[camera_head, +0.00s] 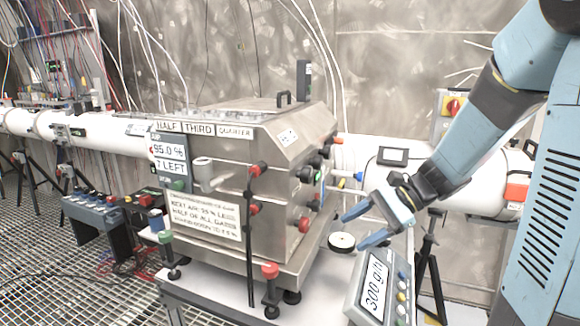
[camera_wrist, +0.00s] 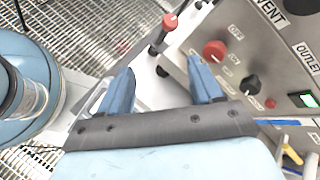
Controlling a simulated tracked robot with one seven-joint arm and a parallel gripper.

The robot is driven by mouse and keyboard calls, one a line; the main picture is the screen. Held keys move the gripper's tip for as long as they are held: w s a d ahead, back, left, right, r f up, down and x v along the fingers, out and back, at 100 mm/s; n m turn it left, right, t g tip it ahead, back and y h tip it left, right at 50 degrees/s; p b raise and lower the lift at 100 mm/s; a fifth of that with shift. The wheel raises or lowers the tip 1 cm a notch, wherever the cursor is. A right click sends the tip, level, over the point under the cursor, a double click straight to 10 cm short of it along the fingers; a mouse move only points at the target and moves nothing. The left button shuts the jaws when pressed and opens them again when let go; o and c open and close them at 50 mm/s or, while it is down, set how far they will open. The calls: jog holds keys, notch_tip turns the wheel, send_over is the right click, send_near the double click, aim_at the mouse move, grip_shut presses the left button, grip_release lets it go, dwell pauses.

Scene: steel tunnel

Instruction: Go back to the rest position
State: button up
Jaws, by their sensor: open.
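My gripper (camera_head: 358,226) is open and empty in the head view, to the right of the steel machine (camera_head: 272,190) and above the white table. Its two blue fingers point left toward the machine's side panel and look apart from it. In the wrist view my gripper (camera_wrist: 160,82) shows both blue fingers spread, with nothing between them. The machine's panel (camera_wrist: 250,50) is at the upper right there, with a red knob (camera_wrist: 214,50), a black knob and a lit green switch (camera_wrist: 303,99). Whether a finger touches the panel cannot be told from the wrist view.
A display box reading "300 g/h" (camera_head: 376,287) stands below my gripper on the table. A small round white disc (camera_head: 341,242) lies close by. A white pipe (camera_head: 485,180) runs behind my arm. Grated floor (camera_head: 60,235) lies at the left.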

jog(key=s+d+r+n+t+h, duration=0.3)
jog(key=s+d+r+n+h, duration=0.1)
jog(key=s+n+h, duration=0.1)
jog(key=s+d+r+n+t+h, duration=0.2)
jog(key=s+d+r+n+h, duration=0.2)
jog(key=s, duration=0.4)
jog(key=shift+r+n+t+h, duration=0.4)
jog(key=shift+r+n+h, duration=0.25)
jog(key=shift+n+h, duration=0.3)
dwell(5.8)
